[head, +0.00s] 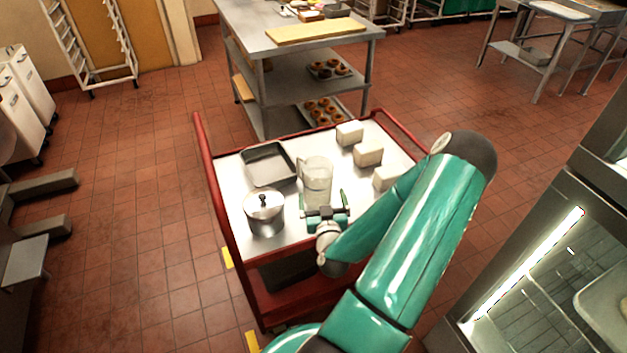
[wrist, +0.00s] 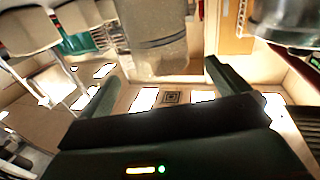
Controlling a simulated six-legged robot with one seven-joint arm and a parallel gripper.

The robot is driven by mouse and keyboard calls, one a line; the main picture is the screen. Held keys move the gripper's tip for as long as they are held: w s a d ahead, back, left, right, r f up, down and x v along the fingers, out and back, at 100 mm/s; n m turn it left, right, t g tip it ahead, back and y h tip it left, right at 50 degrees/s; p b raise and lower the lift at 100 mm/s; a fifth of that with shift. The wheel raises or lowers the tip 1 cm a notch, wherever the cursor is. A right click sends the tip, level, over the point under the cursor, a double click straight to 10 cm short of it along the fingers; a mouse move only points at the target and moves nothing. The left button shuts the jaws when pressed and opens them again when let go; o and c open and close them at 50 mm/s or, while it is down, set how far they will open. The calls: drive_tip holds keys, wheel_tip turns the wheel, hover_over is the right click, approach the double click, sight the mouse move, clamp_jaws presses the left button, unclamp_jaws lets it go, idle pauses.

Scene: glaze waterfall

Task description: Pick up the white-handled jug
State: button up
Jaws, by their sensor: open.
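The jug (head: 317,182) is a tall, clear, pale vessel standing upright on the white top of the red cart. Its pale handle seems to be on the upper left side in the head view, but I cannot make it out clearly. My gripper (head: 323,200) is open and empty at the near side of the jug, low against it in the picture. In the wrist view, the jug (wrist: 157,45) shows as a blurred greyish cylinder between and beyond the spread fingers (wrist: 160,80). I cannot tell whether they touch it.
A lidded metal pot (head: 265,214) stands left of the jug, close to my gripper. A dark tray (head: 268,165) lies behind it. Several white blocks (head: 368,154) line the right side. The cart's red rails (head: 213,190) edge its top. A steel table (head: 300,60) stands behind.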

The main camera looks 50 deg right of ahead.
sight(321, 184)
drive_tip(key=x, duration=0.5)
drive_tip(key=shift+w+d+r, duration=0.1)
drive_tip(key=shift+w+d, duration=0.05)
drive_tip(key=shift+d, duration=0.2)
drive_tip(key=x, duration=0.5)
drive_tip(key=shift+w+d+r, duration=0.1)
drive_tip(key=shift+w+r, duration=0.05)
drive_tip(key=shift+c, duration=0.4)
drive_tip(key=c, duration=1)
drive_tip(key=shift+c, duration=0.2)
drive_tip(key=shift+r, duration=0.15)
